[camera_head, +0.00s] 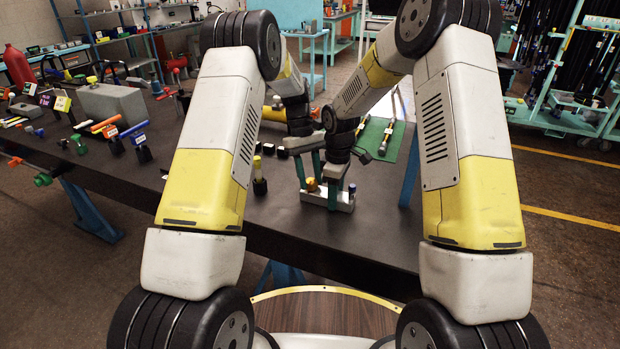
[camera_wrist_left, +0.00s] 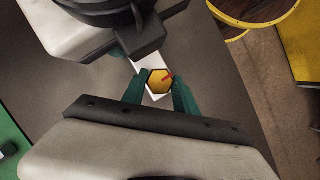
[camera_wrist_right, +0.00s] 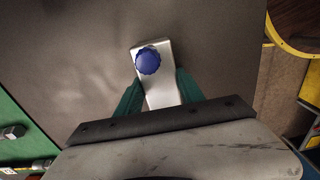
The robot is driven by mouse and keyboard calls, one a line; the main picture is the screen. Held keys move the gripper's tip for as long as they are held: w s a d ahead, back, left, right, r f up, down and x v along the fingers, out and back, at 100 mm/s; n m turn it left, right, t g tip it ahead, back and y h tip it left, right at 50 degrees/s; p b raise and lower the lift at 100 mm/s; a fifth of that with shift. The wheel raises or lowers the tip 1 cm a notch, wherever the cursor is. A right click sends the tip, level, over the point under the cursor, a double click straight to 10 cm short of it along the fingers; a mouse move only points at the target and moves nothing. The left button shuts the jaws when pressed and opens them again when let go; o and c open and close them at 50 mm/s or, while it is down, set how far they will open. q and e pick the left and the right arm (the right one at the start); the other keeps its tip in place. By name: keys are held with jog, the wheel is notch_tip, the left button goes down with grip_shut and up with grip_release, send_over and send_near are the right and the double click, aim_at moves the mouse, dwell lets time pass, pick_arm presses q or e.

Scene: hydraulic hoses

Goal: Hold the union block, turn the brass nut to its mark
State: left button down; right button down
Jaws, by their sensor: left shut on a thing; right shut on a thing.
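The pale metal union block (camera_head: 342,207) stands on the dark table near its front edge. A blue knob (camera_head: 352,188) is at its right end and the brass nut (camera_head: 311,186) at its left end. My left gripper (camera_head: 309,182) is shut around the nut from above. The nut is hidden there.
A black holder with a yellow-topped piece (camera_head: 258,178) stands left of the block. Small black blocks (camera_head: 295,148) and a green mat (camera_head: 400,143) with fittings lie behind. A grey box (camera_head: 113,104) and coloured tools fill the table's left.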

pick_arm(q)
jog(key=shift+m, duration=0.3)
jog(key=c, duration=0.9)
grip_release()
jog(key=shift+c, duration=0.2)
jog(key=v, duration=1.2)
pick_arm(e)
jog(key=c, duration=0.7)
grip_release()
